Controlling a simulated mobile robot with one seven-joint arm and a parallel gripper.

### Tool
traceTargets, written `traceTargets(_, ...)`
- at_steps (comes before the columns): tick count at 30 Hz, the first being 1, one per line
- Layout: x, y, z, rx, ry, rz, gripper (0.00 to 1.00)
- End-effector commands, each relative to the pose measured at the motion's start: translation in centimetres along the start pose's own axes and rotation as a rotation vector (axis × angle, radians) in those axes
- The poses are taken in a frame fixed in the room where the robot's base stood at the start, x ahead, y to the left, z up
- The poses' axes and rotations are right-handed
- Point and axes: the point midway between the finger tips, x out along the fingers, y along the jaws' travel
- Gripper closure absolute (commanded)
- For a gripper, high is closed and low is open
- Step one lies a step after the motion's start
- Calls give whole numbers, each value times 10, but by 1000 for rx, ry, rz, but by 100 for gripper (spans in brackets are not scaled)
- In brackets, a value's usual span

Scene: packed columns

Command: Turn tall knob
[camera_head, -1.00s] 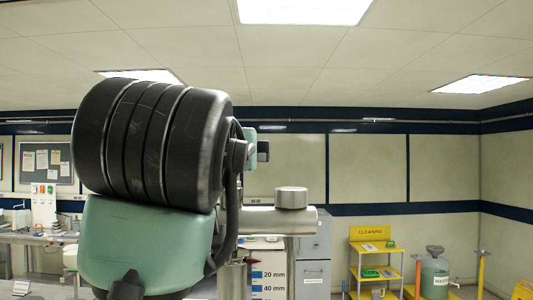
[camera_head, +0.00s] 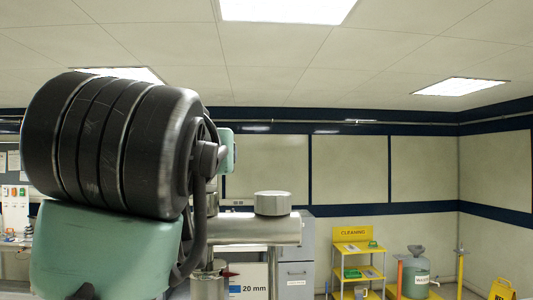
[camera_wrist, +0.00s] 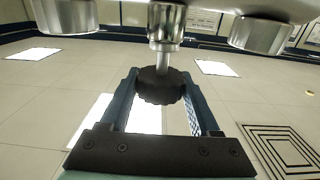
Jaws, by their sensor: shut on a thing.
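A dark round knob (camera_wrist: 160,86) with a scalloped edge sits at the end of a short metal stem (camera_wrist: 164,30) in the wrist view. My gripper (camera_wrist: 160,78) has one blue finger on each side of the knob and is shut on it. The lower part of the knob shows between the fingers. In the head view my large black and green arm fills the left side, and I cannot make out the gripper or the dark knob there.
A horizontal metal cylinder (camera_head: 262,231) with a round metal cap (camera_head: 272,204) stands just right of my arm. In the wrist view, metal round ends flank the stem at left (camera_wrist: 68,15) and right (camera_wrist: 258,34). A yellow cleaning shelf (camera_head: 352,234) stands farther back.

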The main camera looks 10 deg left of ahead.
Motion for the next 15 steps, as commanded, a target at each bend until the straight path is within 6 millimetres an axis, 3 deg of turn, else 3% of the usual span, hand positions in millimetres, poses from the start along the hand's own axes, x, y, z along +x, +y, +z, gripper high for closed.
traceTargets(1,0,0,0,0,-1,0,76)
traceTargets(4,0,0,0,0,-1,0,93)
traceTargets(15,0,-1,0,-3,-2,68,93)
